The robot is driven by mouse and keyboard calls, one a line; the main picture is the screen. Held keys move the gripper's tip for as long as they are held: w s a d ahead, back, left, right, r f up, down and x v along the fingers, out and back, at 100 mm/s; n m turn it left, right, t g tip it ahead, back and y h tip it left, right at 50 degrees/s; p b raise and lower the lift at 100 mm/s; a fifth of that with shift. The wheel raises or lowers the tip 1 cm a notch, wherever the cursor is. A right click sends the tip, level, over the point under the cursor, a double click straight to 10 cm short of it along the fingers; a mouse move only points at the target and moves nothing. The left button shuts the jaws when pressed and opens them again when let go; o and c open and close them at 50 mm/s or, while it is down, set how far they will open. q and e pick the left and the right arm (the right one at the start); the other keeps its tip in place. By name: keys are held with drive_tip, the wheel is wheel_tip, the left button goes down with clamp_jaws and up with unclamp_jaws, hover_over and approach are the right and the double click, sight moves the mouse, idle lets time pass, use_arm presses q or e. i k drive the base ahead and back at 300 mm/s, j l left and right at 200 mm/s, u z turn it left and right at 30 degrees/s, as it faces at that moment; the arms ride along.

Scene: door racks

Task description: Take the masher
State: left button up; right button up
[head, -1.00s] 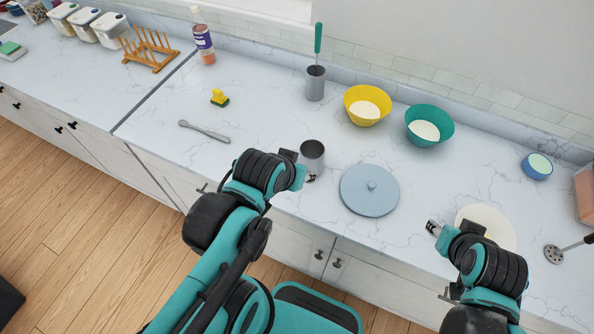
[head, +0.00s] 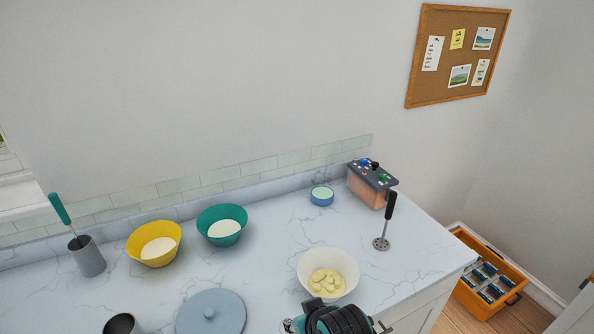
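The masher (head: 389,213) has a black handle and a round grey perforated head. It stands on its head, handle up and slightly tilted, on the right part of the counter. It is to the right of a white bowl with pale yellow pieces (head: 328,275). My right gripper (head: 288,325) is at the bottom edge of the head view, in front of the bowl and apart from the masher. Its fingers are small and partly cut off, so I cannot tell if they are open. My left gripper is out of view.
An orange container with a dark top (head: 371,186) stands behind the masher, near a small blue dish (head: 321,196). A teal bowl (head: 222,225), a yellow bowl (head: 154,243) and a blue-grey lid (head: 210,313) are to the left. The counter's right end is clear.

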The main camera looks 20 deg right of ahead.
sight(381, 244)
drive_tip(key=k+l+z, duration=0.1)
drive_tip(key=z, duration=1.35)
drive_tip(key=i+l+u, duration=0.1)
drive_tip(key=l, duration=0.3)
drive_tip(key=i+l+u, duration=0.1)
drive_tip(key=l, duration=0.35)
drive_tip(key=i+l+u, duration=0.15)
drive_tip(key=l, duration=0.3)
drive_tip(key=i+l+u, duration=0.1)
drive_tip(key=l, duration=0.35)
drive_tip(key=i, duration=0.05)
